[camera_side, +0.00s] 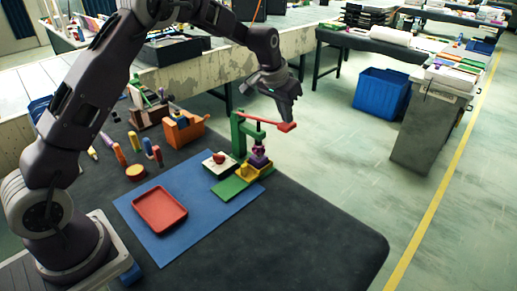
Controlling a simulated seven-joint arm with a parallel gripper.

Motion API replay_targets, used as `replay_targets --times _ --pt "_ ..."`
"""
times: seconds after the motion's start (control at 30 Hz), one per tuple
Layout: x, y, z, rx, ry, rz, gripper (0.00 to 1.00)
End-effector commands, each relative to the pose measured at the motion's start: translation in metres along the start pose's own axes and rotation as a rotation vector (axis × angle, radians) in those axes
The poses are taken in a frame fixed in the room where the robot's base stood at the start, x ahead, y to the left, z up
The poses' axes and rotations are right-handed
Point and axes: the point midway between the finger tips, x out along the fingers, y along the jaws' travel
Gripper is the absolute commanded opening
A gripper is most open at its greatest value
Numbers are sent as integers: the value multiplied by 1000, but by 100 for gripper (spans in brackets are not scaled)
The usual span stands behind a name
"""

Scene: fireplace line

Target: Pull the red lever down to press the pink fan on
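A small green press (239,138) stands on the dark table at the right edge of a blue mat. Its red lever (270,121) sticks out to the right from the top of the frame, roughly level. Below the lever, a pink-purple part (258,151) stands above a yellow holder (246,173); it is too small to tell whether this is the pink fan or how it sits. My gripper (283,108) hangs just above the lever's right end, pointing down. Contact with the lever cannot be told, and the finger gap is unclear.
A red tray (160,209) lies on the blue mat (184,236). A white block (209,168) with a red piece is left of the press. An orange box (183,131) and several coloured pegs stand further left. The table's front right is clear.

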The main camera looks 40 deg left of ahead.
Motion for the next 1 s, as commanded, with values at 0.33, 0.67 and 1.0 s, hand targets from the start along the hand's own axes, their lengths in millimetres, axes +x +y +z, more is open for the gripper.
replay_targets --times 0.33,0.67,1.0 --pt "13 0 6 0 -1 -1 0" --pt "25 0 11 0 -1 0 0" --pt "39 -1 17 0 -3 -1 0"
